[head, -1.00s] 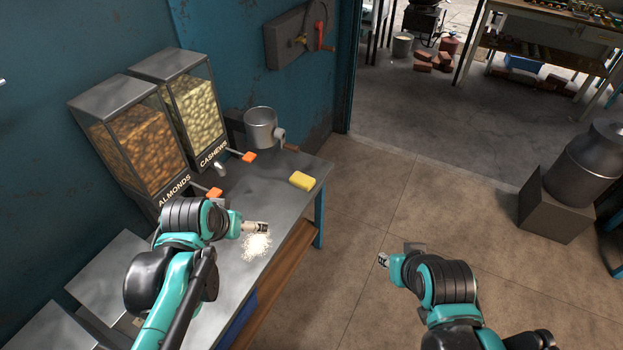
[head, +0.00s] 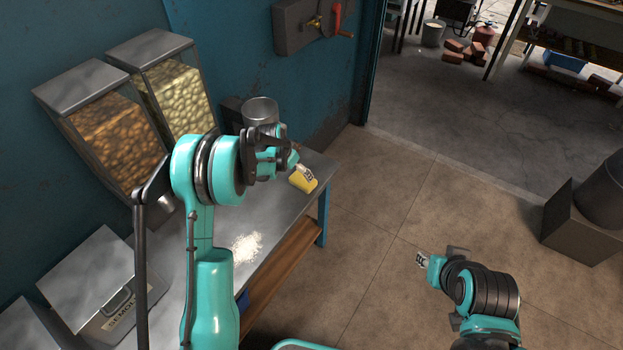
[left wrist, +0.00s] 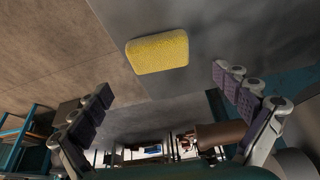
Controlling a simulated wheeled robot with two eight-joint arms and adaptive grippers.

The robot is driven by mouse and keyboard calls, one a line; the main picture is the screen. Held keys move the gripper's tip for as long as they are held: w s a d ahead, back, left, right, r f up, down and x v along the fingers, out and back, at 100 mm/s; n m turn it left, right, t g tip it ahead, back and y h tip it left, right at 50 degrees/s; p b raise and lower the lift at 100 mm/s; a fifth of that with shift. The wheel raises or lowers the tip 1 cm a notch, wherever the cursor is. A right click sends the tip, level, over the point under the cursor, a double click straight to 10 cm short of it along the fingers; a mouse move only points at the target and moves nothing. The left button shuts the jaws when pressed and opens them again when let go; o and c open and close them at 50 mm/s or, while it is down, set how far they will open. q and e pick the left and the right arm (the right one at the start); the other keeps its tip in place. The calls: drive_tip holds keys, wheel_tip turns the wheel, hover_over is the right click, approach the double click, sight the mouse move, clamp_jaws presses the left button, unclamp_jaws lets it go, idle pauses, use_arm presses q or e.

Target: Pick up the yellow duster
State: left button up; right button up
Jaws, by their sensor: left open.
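The yellow duster (head: 303,180) is a small yellow block lying near the far right corner of the grey metal table (head: 282,200). My left gripper (head: 298,168) is right by the duster in the head view and partly covers it. In the left wrist view the whole duster (left wrist: 157,53) shows between and beyond the spread fingers of my left gripper (left wrist: 165,90). The fingers are open and apart from it. My right gripper (head: 424,260) is over the bare floor at the right, too small to tell its opening.
A metal pot (head: 261,111) stands behind my left gripper. Nut dispensers (head: 125,140) line the wall. A pale spilled heap (head: 246,247) lies on the table nearer me. A crank box (head: 305,25) hangs on the wall.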

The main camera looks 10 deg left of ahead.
sight(302, 180)
use_arm(q)
drive_tip(key=b+x, duration=0.1)
drive_tip(key=x, duration=0.2)
drive_tip(key=b+x, duration=0.2)
drive_tip(key=x, duration=0.3)
drive_tip(key=shift+d, duration=0.1)
drive_tip(key=shift+r, duration=0.1)
drive_tip(key=shift+c, duration=1.3)
drive_tip(key=c, duration=0.7)
